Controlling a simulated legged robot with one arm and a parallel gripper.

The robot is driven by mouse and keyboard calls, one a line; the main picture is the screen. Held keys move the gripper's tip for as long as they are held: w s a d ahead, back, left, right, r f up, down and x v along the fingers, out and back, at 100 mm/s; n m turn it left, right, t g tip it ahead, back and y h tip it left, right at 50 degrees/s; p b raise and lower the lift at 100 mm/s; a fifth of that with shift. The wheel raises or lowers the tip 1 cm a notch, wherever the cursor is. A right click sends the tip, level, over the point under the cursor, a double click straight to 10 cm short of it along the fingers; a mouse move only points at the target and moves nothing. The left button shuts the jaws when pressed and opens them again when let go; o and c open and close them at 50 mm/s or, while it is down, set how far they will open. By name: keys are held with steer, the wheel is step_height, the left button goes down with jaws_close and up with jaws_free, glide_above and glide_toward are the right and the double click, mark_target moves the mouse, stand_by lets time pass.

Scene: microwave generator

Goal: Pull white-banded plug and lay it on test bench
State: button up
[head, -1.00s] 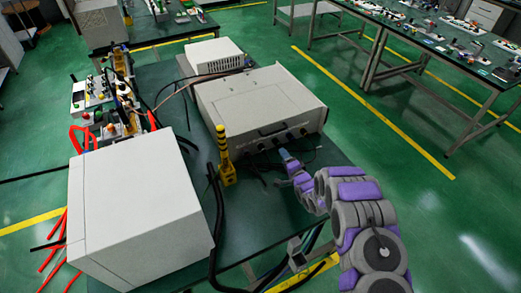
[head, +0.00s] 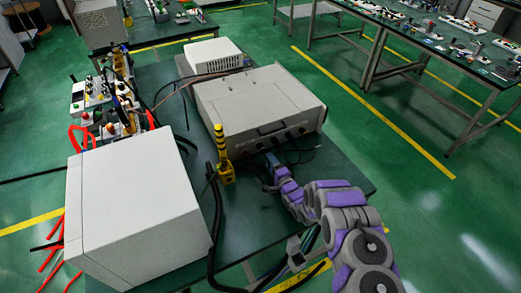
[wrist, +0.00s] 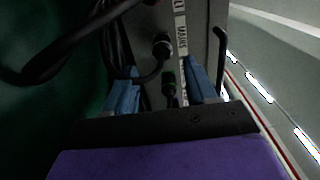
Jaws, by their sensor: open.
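My gripper (head: 271,160) is low in front of the beige instrument (head: 262,103), near its front panel with dark connectors. Neither plug is visibly gripped. The test bench (head: 338,178) has a dark green top, bare right of my arm.
A yellow-and-black post (head: 221,150) stands left of my gripper. A large pale box (head: 135,200) fills the near left. Black cables (head: 215,205) run down beside it, and others (wrist: 60,60) hang left of the fingers. A handle-like bar (wrist: 220,50) stands right of the plugs.

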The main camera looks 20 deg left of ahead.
mark_target(264, 150)
steer(key=b+x, duration=0.1)
steer(key=x, duration=0.6)
steer(key=shift+b, duration=0.4)
steer(key=shift+w, duration=0.1)
steer(key=shift+r, duration=0.2)
stand_by(0.8)
steer(key=shift+c, duration=0.4)
jaws_close()
steer(key=shift+f+p, duration=0.1)
steer(key=shift+p, duration=0.2)
steer(key=shift+p+v, duration=1.4)
steer(key=shift+v, duration=1.55)
steer(key=shift+f, duration=0.15)
